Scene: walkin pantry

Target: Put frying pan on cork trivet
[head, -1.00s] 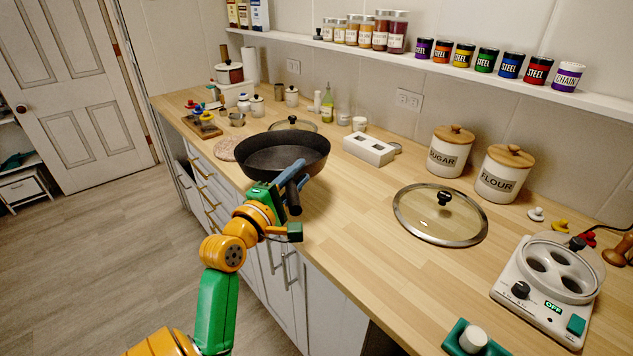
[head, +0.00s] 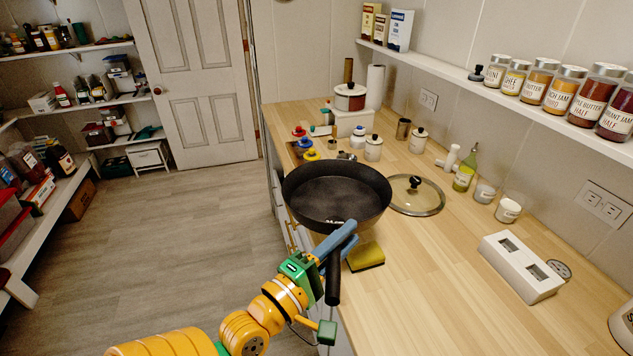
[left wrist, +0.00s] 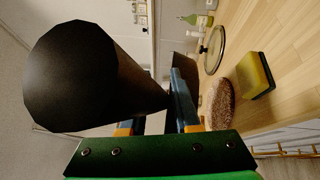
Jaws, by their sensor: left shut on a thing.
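The black frying pan (head: 335,195) is in the air over the counter's left edge, its bowl facing up. My left gripper (head: 338,242) is shut on its dark handle (head: 333,280). In the left wrist view the handle (left wrist: 75,75) fills the left side, beside my blue fingers (left wrist: 183,95). The round speckled cork trivet (left wrist: 218,103) lies on the counter in the left wrist view, near the front edge. In the head view the pan hides it. My right gripper is not in view.
A yellow and green sponge (head: 366,257) lies on the counter near the pan. A glass lid (head: 415,194) lies right of the pan. The wooden counter (head: 440,265) is clear at centre right.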

